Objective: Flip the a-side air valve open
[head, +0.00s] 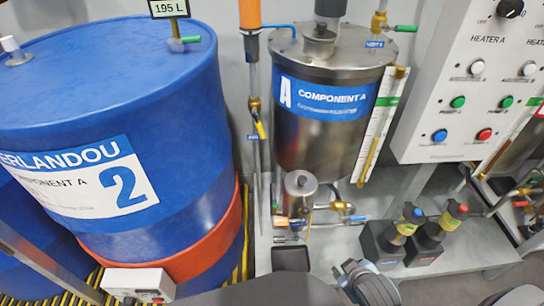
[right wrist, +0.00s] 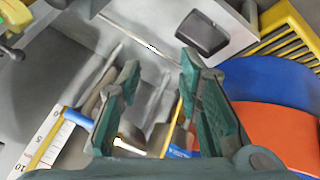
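The component A tank (head: 318,130) is a steel cylinder with a blue label, standing upright in the head view. Left of it, a vertical pipe carries a valve with a yellow handle (head: 259,129) and a small blue tag below. A blue-handled lever (head: 280,27) lies near the tank lid, and a green-handled one (head: 405,28) is at its right. Small tags are unreadable, so I cannot tell which is the air valve. My right gripper (right wrist: 160,65) is open and empty in the right wrist view, its green pads apart. My left gripper is not in view.
A blue drum (head: 110,90) with an orange-red band fills the left. A black tray (head: 291,257) sits on the grey base, also in the wrist view (right wrist: 203,33). A small steel canister (head: 300,192), pumps (head: 385,240) and a heater panel (head: 470,90) stand nearby.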

